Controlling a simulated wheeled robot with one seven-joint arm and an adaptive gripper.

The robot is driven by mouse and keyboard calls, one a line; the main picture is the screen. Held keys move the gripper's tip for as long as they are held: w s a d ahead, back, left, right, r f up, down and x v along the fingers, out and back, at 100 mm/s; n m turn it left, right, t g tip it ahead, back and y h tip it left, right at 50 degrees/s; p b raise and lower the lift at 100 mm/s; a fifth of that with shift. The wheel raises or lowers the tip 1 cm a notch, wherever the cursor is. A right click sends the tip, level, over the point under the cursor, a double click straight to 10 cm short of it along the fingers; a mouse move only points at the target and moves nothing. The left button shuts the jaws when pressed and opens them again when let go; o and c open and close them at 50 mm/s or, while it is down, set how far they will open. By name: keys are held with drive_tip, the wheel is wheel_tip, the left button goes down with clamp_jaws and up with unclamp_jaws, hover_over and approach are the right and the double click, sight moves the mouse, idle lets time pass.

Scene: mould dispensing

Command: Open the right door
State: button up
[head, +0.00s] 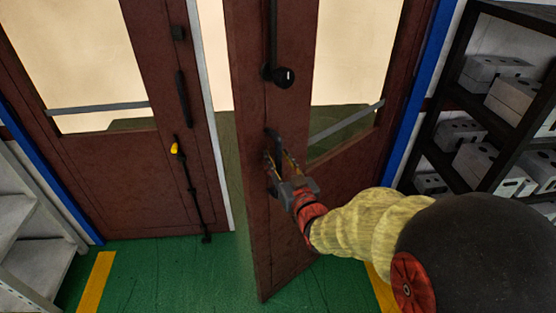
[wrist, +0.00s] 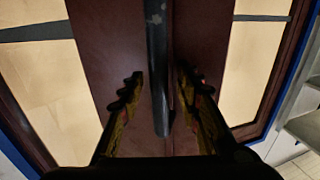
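The right door (head: 254,120) is a dark red-brown door with glass panes. It stands ajar, its free left edge swung out toward me, with a gap between it and the left door (head: 110,180). A black handle (head: 273,140) is on the right door near its free edge; in the wrist view it is a dark vertical bar (wrist: 157,60). My gripper (head: 279,163) is at this handle. In the wrist view its fingers (wrist: 160,92) are apart, one on each side of the bar, with visible space between. The handle is partly hidden by my gripper in the head view.
A black round knob (head: 284,78) sits above the handle. The left door looks closed and carries a yellow-tipped lever (head: 175,149). A dark shelf with grey blocks (head: 497,68) stands at right, a pale shelf (head: 30,240) at left. The green floor (head: 165,270) before the doors is clear.

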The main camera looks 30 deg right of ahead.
drive_tip(key=s+a, duration=0.1)
drive_tip(key=s, duration=1.1)
drive_tip(key=shift+a, duration=0.35)
